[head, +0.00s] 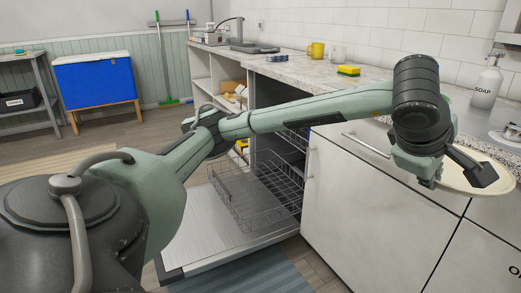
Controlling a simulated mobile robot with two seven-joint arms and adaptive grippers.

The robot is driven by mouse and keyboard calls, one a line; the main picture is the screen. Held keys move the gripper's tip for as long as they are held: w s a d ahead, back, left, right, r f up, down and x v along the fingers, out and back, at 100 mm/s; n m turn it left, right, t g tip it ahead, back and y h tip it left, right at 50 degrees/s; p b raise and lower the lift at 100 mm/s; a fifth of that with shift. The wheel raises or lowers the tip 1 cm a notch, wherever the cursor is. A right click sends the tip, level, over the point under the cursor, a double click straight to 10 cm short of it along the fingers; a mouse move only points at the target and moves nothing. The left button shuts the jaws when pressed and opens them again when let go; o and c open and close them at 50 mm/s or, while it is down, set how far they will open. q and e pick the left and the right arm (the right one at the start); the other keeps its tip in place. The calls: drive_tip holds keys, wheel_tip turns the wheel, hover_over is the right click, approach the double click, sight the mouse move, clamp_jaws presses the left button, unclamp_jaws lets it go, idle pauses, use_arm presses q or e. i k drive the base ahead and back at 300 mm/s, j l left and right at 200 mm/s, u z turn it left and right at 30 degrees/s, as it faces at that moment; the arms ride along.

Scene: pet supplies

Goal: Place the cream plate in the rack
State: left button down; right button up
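The cream plate (459,179) is at the right, by the front edge of the counter, and reaches past that edge in the picture. My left arm comes across from the left, and its gripper (456,172) is at the plate, covering much of it. One dark finger pad lies over the plate; I cannot tell whether the fingers are closed on its rim. The wire rack (262,199) is pulled out of the open dishwasher in the middle, below my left forearm, and looks empty. My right gripper is not in view.
The dishwasher door (215,236) is lowered over the floor. A yellow sponge (348,71), a yellow mug (316,51) and a soap bottle (487,82) stand on the counter (300,72). White cabinets (350,195) are below.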

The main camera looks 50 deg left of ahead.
sight(259, 196)
drive_tip(key=i+j+u, duration=0.2)
drive_tip(key=u, duration=0.15)
drive_tip(key=i+j+u, duration=0.1)
drive_tip(key=u, duration=0.25)
drive_tip(key=i+u, duration=0.35)
